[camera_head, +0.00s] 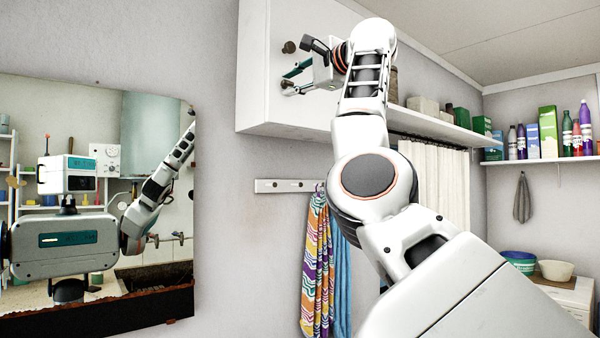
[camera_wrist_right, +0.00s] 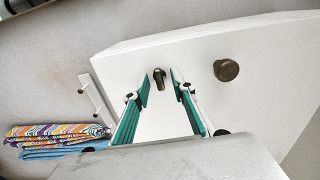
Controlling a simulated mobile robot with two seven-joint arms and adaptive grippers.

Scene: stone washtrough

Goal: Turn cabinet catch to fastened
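The white wall cabinet (camera_head: 262,75) hangs above the towels, and its door looks closed. A small dark bronze catch (camera_wrist_right: 159,78) sits on the cabinet face in the right wrist view; it also shows at the fingertips in the head view (camera_head: 287,86). Which way the catch is turned is hard to tell. My right gripper (camera_head: 291,79) is open at the cabinet face. In the wrist view its teal-padded fingers (camera_wrist_right: 161,82) stand on either side of the catch, with a visible gap on each side. My left gripper is not in view.
A round bronze knob (camera_wrist_right: 226,69) sticks out beside the catch; it is above it in the head view (camera_head: 289,47). A hook rail (camera_head: 290,186) with striped towels (camera_head: 316,265) hangs below. A mirror (camera_head: 98,200) is at left. A shelf (camera_head: 430,122) runs right of the cabinet.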

